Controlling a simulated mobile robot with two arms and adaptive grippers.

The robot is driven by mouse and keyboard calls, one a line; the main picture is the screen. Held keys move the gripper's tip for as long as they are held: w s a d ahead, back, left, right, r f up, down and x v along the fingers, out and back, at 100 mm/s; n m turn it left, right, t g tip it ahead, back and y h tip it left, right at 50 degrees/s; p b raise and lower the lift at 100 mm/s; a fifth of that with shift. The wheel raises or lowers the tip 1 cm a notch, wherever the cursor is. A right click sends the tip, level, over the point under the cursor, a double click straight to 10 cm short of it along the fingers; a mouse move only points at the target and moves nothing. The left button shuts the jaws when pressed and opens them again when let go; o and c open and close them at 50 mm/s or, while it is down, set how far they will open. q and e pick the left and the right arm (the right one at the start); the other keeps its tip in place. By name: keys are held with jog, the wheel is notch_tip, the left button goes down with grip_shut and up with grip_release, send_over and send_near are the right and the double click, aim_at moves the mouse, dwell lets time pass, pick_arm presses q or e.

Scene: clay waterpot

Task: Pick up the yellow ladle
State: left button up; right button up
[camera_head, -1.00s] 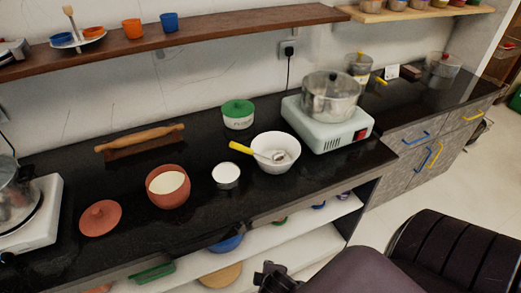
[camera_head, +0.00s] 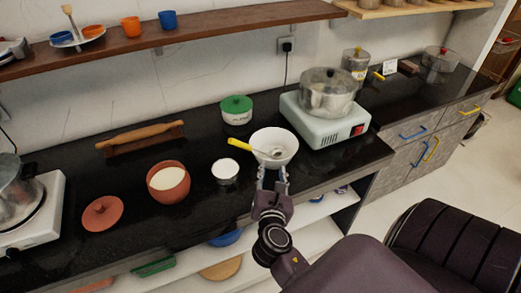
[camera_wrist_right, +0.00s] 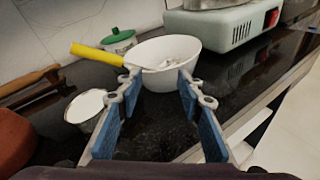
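The yellow ladle (camera_head: 240,145) rests in a white bowl (camera_head: 287,149) on the black counter. Its yellow handle leans over the bowl's left rim, and its head lies inside the bowl. In the right wrist view the handle (camera_wrist_right: 97,55) sticks out to the upper left, beyond the fingers. My right gripper (camera_head: 272,176) is open and empty, just in front of the bowl. Its blue-padded fingers (camera_wrist_right: 158,105) stand wide apart in the right wrist view, with the bowl (camera_wrist_right: 168,62) ahead. My left gripper is not in view.
A small white cup (camera_head: 225,172) stands left of the bowl, and a green-lidded pot (camera_head: 236,110) behind it. A clay pot (camera_head: 168,183) is further left. A stove (camera_head: 325,124) with a steel pot (camera_head: 328,92) stands to the right. The counter's front edge lies below my gripper.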

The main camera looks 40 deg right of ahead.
aim_at(243, 147)
jog(key=w+a+r+n+t+y, duration=0.2)
jog(key=w+a+n+t, duration=0.4)
jog(key=n, duration=0.9)
jog(key=w+d, duration=0.1)
jog(key=w, duration=0.1)
jog(key=w+d+g, duration=0.1)
jog(key=w+d, duration=0.1)
jog(key=w, duration=0.1)
jog(key=w+d+g, duration=0.1)
jog(key=w+d, duration=0.1)
jog(key=shift+w+f+p, duration=0.3)
jog(key=shift+p, duration=0.1)
grip_shut()
